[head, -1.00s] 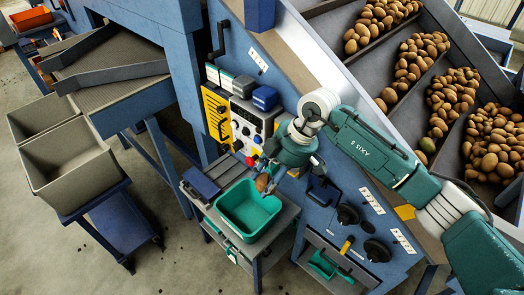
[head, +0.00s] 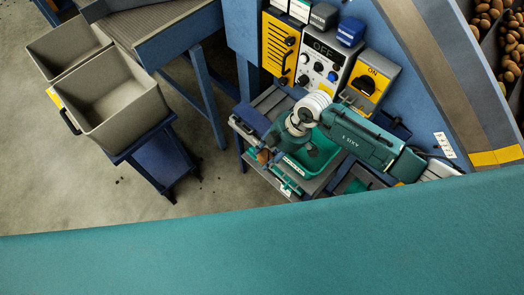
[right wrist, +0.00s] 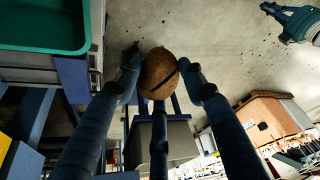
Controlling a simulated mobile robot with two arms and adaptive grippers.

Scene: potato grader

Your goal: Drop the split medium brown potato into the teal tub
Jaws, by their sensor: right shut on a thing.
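My right gripper (right wrist: 160,75) is shut on a brown potato (right wrist: 158,72). A dark split line runs across the potato in the right wrist view. In the head view the gripper (head: 267,158) is at the left side of the teal tub (head: 322,158), and a bit of the brown potato (head: 263,156) shows there. The arm covers part of the tub. The tub's rim (right wrist: 88,48) is at the top left of the right wrist view, apart from the potato. Floor shows behind the potato there.
A control panel (head: 322,62) and a yellow switch box (head: 372,80) stand behind the tub. Two grey bins (head: 115,100) sit on a blue cart at left. Open floor (head: 215,185) lies between cart and tub stand. A large teal surface (head: 270,250) blocks the lower head view.

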